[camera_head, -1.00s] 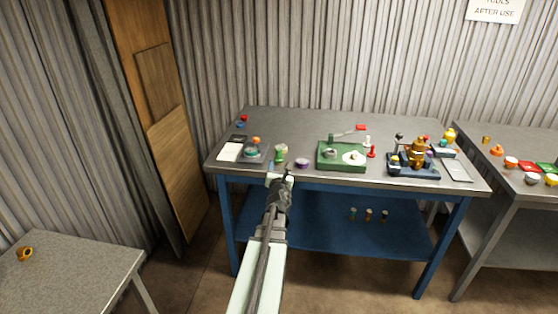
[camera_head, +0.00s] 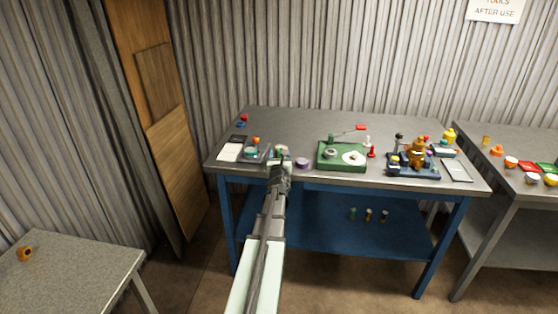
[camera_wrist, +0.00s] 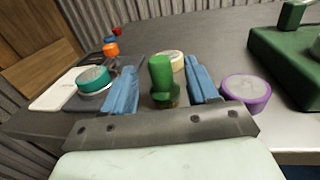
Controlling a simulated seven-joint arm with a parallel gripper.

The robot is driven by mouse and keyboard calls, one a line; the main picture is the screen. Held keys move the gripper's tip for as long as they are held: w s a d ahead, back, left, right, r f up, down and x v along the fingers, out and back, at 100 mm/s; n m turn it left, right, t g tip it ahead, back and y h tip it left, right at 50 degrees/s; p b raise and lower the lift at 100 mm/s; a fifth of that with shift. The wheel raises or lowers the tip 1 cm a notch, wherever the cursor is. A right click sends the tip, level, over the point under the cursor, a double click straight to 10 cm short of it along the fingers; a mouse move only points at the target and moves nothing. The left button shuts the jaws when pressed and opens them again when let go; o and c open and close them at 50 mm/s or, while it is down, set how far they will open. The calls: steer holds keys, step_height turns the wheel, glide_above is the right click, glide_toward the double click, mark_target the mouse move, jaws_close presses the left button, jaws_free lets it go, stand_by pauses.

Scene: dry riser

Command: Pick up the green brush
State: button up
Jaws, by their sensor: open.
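The green brush (camera_wrist: 162,80) stands upright near the front edge of the workbench in the wrist view. It is between the two blue fingers of my gripper (camera_wrist: 163,88), with a visible gap on each side. My gripper is open. In the head view my gripper (camera_head: 279,154) is at the front left part of the workbench, and my arm hides the brush there.
A purple round item (camera_wrist: 246,92) is close to the right finger. A teal-topped round item (camera_wrist: 93,79) is near the left finger. A cream disc (camera_wrist: 171,58) lies behind the brush. A green fixture (camera_head: 342,157) stands farther right on the workbench (camera_head: 300,122).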

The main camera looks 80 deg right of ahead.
mark_target(279, 150)
steer(key=shift+w+d+f, duration=0.1)
steer(key=shift+w+d, duration=0.1)
steer(key=shift+d, duration=1.15)
steer(key=shift+w+d+f, duration=0.1)
steer(key=shift+w+d, duration=0.1)
steer(key=shift+d, duration=1.1)
steer(key=c, duration=1)
